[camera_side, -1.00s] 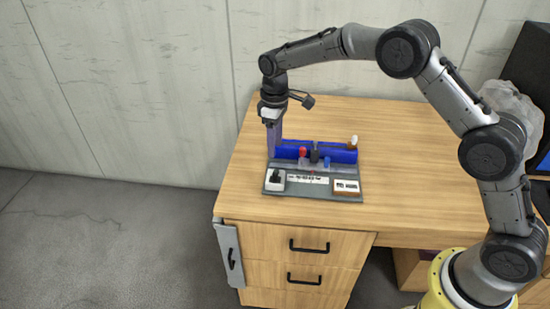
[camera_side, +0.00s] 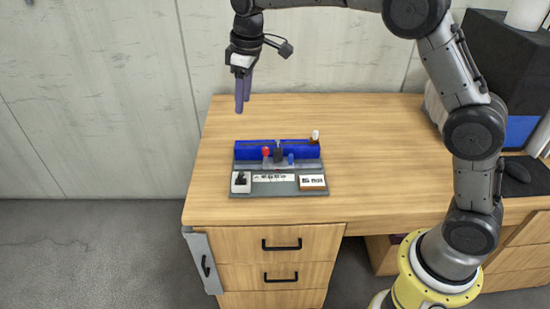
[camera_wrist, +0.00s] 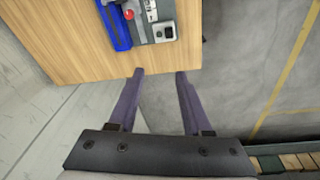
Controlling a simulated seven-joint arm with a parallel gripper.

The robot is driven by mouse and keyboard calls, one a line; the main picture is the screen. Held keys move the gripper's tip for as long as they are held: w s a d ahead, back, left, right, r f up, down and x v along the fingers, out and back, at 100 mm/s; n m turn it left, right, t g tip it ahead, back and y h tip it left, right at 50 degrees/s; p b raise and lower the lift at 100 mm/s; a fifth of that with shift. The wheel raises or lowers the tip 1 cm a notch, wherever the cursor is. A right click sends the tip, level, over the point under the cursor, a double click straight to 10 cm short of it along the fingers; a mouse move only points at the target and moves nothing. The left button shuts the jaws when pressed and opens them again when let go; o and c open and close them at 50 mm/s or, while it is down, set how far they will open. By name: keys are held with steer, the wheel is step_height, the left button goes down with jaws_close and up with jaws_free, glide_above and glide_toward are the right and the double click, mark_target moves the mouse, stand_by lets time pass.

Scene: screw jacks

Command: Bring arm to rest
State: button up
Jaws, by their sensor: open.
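My gripper (camera_side: 243,98) hangs raised above the back left of the desk, its fingers pointing down. In the wrist view its two purple fingers (camera_wrist: 158,74) are apart with nothing between them. The screw jack unit stands on the desk, well below and apart from the gripper. It has a blue block (camera_side: 270,151), a grey base plate (camera_side: 240,185), a red knob (camera_side: 266,151), a black upright piece (camera_side: 278,152) and a small blue knob (camera_side: 291,158). In the wrist view part of the unit, with the red knob (camera_wrist: 129,14), shows at the top edge.
The wooden desk (camera_side: 380,150) is clear to the right of the unit. A concrete wall (camera_side: 100,80) stands behind. A black and blue box (camera_side: 495,70) and a dark mouse-like object (camera_side: 516,172) are at the right. Drawers (camera_side: 280,245) are below.

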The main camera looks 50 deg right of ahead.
steer(key=s+d+r+m+t, duration=0.1)
steer(key=s+d+r+t, duration=0.1)
steer(key=s+r, duration=0.6)
steer(key=s+d+r+m+t, duration=0.15)
steer(key=s+r, duration=0.25)
steer(key=s, duration=0.8)
steer(key=s+d+f+m, duration=0.1)
steer(key=s+f, duration=0.4)
steer(key=s, duration=0.2)
steer(key=s+d+f+m, duration=0.1)
steer(key=s+f+m, duration=0.1)
steer(key=s+f, duration=0.3)
steer(key=s, duration=0.3)
steer(key=shift+s+f, duration=0.3)
